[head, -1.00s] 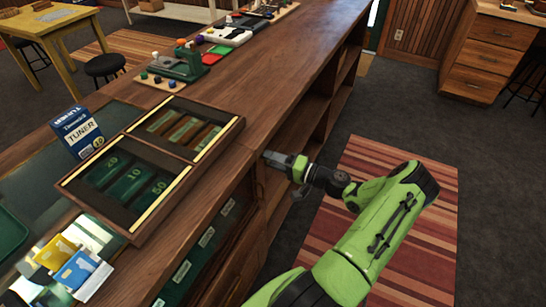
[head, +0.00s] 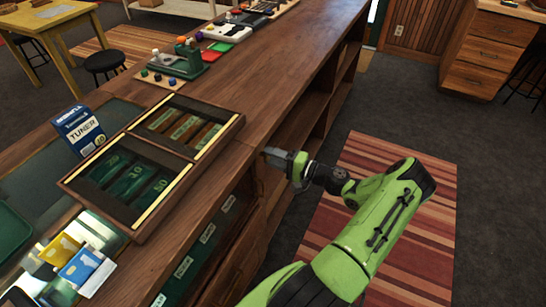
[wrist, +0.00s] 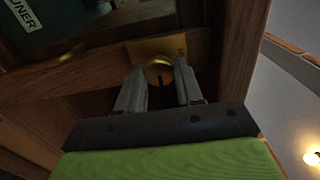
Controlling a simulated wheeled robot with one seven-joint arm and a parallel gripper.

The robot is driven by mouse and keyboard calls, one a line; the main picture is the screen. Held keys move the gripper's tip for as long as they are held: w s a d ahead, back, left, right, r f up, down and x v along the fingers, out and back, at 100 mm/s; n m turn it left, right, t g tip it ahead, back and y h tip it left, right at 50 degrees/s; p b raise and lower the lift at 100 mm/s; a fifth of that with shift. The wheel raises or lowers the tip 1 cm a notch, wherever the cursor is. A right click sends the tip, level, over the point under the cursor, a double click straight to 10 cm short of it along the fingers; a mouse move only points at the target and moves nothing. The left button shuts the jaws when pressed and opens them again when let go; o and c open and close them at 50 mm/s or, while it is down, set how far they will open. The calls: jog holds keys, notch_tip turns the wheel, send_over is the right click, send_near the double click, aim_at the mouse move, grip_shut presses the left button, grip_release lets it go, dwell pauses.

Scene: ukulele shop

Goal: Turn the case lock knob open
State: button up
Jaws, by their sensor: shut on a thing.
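The case lock knob (wrist: 158,72) is a round brass piece with a dark keyhole slot, on a brass plate (wrist: 148,50) on the wooden case frame in the wrist view. My gripper (wrist: 160,88) is at the knob, with one grey finger on each side of it. It is shut on the knob. In the head view my gripper (head: 272,155) reaches the counter's side from the right. The knob is hidden there by my gripper and the counter edge.
The wooden counter (head: 262,95) carries a case of banknotes (head: 135,235), a tuner box (head: 80,130) and a green tool (head: 185,62). A label reading TUNER (wrist: 22,12) shows behind the case front. A striped rug (head: 395,150) lies on the open floor at right.

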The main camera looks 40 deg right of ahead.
jog(key=o, duration=1)
jog(key=p+v, duration=0.1)
jog(key=v, duration=1.4)
jog(key=shift+s+d, duration=0.1)
jog(key=shift+s, duration=0.3)
